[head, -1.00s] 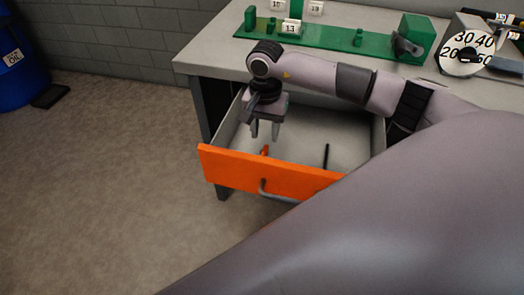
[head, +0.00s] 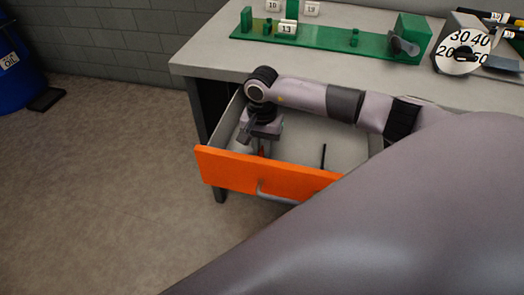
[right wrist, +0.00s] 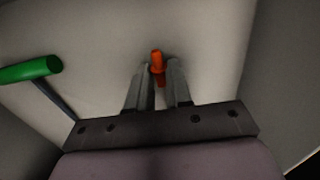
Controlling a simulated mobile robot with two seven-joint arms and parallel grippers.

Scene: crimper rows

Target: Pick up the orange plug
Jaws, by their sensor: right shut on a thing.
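The orange plug (right wrist: 157,62) lies inside the open drawer (head: 262,176) and shows between the fingertips in the right wrist view. In the head view only a small bit of the plug (head: 262,152) shows behind the drawer front. My right gripper (right wrist: 160,84) points down into the drawer in the head view (head: 262,147) and is shut on the plug, one finger on each side. The plug's lower part is partly hidden between the fingers. My left gripper is not in view.
A dark rod (head: 323,157) stands in the drawer; a green-handled tool (right wrist: 30,70) lies beside the gripper in the wrist view. The drawer walls are close around. A green fixture (head: 330,38) and a dial (head: 463,52) stand on the table (head: 205,58).

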